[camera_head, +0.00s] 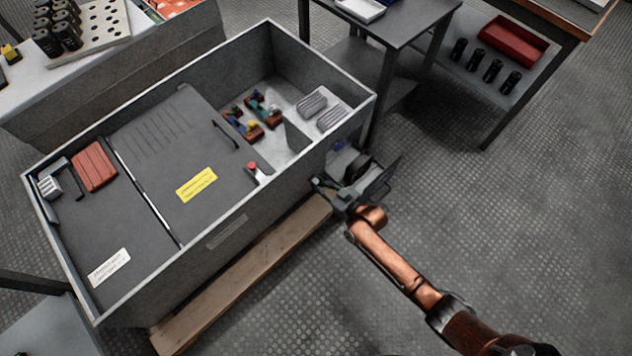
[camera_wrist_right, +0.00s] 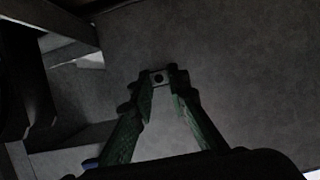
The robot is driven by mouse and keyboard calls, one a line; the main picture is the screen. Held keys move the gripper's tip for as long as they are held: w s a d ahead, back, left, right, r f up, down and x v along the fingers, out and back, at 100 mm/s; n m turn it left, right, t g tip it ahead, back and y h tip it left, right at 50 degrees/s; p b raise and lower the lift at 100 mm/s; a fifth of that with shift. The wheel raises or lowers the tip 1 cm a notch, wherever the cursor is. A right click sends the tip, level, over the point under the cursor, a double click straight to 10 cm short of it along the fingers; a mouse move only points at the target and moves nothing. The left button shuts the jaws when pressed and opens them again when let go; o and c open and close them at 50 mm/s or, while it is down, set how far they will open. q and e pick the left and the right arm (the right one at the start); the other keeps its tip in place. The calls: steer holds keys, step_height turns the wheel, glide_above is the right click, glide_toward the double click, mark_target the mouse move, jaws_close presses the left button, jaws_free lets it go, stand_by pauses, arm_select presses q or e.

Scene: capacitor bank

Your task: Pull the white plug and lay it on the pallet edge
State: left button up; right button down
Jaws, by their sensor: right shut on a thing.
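My right gripper (camera_head: 322,184) is low beside the near right corner of the grey crate. In the head view the gripper hides the plug. The wooden pallet (camera_head: 245,275) sticks out under the crate's near side, its edge bare. My left gripper is not in view.
The open grey crate (camera_head: 225,235) holds a dark cover, a red block (camera_head: 94,166) and several small parts. A dark table (camera_head: 400,22) stands behind my right gripper, and a shelf with a red bin (camera_head: 512,42) is further right. The floor at right is clear.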

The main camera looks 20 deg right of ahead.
stand_by(0.4)
steer(key=shift+s+d, duration=0.2)
steer(key=shift+s, duration=0.1)
steer(key=s, duration=0.1)
steer(key=s+d+p, duration=0.1)
steer(key=s, duration=0.1)
steer(key=s+p, duration=0.1)
steer(key=s, duration=0.1)
steer(key=shift+d, duration=0.35)
stand_by(0.5)
stand_by(0.4)
